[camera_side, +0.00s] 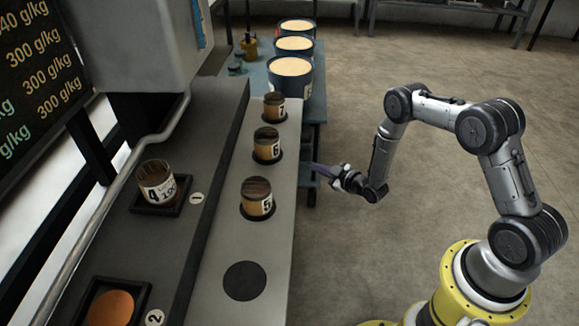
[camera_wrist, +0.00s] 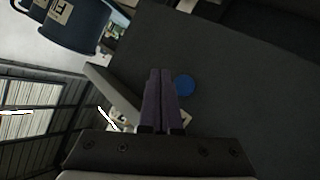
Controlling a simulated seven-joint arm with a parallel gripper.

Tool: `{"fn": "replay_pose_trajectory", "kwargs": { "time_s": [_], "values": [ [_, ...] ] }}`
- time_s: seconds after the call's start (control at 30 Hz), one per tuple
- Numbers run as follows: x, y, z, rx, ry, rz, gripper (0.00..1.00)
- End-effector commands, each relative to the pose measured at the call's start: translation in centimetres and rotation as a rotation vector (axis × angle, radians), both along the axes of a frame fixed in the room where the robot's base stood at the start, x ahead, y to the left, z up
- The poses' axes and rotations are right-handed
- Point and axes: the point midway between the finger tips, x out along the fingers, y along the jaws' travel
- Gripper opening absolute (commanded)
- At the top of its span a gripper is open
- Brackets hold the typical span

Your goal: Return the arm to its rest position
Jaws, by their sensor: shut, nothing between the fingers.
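In the side view my gripper (camera_side: 322,169) hangs in the air just right of the light counter's edge, pointing left toward the jars. My arm is bent, with its elbow raised above the floor. In the wrist view the two purple fingers of my gripper (camera_wrist: 160,72) lie side by side, shut with nothing between them. Jar 5 (camera_side: 256,197), jar 6 (camera_side: 267,145) and jar 7 (camera_side: 274,107) stand upright in a row on the light counter (camera_side: 222,284), left of my gripper and apart from it.
Jar 4 (camera_side: 157,186) stands on a dark square pad beside marker 1. An orange disc (camera_side: 110,308) lies by marker 2. An empty dark circle (camera_side: 244,281) marks the counter front. Several pale-topped tubs (camera_side: 290,76) stand behind. The floor (camera_side: 345,250) between counter and my base is clear.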

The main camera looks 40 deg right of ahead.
Motion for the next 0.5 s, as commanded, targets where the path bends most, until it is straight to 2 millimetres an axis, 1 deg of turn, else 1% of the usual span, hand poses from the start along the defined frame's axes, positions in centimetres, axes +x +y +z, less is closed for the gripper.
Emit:
{"fn": "replay_pose_trajectory", "kwargs": {
  "time_s": [0.43, 0.5],
  "values": [
    [0.05, 0.01, 0.04, 0.0, 0.0, 0.0, 0.0],
    [0.31, -0.01, 0.47, -0.001, 0.002, -0.001, 0.0]
  ]
}}
